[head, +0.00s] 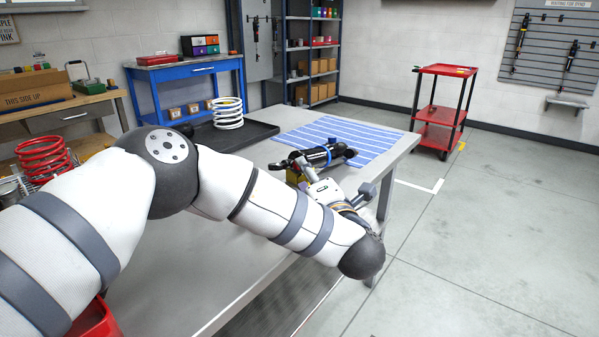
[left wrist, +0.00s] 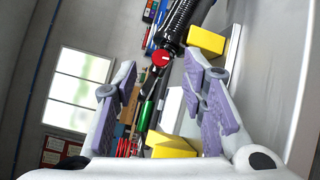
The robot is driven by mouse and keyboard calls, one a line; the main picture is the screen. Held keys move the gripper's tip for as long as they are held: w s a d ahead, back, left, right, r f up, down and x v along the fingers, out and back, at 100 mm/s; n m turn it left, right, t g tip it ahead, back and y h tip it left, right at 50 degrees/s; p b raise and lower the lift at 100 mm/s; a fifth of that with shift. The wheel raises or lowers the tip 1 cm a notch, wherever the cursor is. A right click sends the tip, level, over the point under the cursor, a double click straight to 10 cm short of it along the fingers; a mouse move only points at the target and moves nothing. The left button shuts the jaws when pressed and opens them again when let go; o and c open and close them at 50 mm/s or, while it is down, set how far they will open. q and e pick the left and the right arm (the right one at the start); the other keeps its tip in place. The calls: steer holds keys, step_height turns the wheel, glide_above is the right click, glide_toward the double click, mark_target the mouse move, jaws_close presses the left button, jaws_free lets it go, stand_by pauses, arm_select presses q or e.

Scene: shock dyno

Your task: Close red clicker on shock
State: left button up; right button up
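The shock (head: 318,156), a dark cylinder with a blue band, lies on the table in the head view. In the left wrist view the shock (left wrist: 180,20) runs down from the top, with a round red clicker (left wrist: 162,57) on it. My left gripper (left wrist: 160,68) is open, its purple-padded fingers on either side of the clicker in the picture. I cannot tell whether either finger touches it. In the head view my left gripper (head: 310,180) is at the near side of the shock, partly hidden by my arm. My right gripper is in neither view.
A yellow block (left wrist: 206,41) sits beside the shock, and another yellow block (left wrist: 172,146) is lower in the wrist view. A blue striped mat (head: 340,132), a black tray (head: 235,137) and a white spring (head: 228,113) are on the table (head: 225,285). Open floor lies to the right.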

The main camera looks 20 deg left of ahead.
arm_select(q)
steer(key=x, duration=0.3)
steer(key=shift+w+a, duration=0.25)
steer(key=shift+w, duration=0.05)
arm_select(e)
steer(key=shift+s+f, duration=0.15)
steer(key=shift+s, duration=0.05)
arm_select(q)
jaws_close()
steer(key=r+m+h+p, duration=0.1)
steer(key=m+p, duration=0.1)
steer(key=shift+s+r+g+p, duration=0.1)
steer(key=shift+r+g+p, duration=0.2)
steer(key=shift+g, duration=0.1)
steer(key=shift+f+m+h, duration=0.25)
steer(key=shift+m+h, duration=0.05)
steer(key=shift+m, duration=0.1)
steer(key=shift+f+g, duration=0.3)
steer(key=shift+f, duration=0.1)
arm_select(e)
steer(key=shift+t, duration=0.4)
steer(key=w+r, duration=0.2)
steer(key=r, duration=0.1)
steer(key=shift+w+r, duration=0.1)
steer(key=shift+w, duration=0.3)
arm_select(q)
jaws_free()
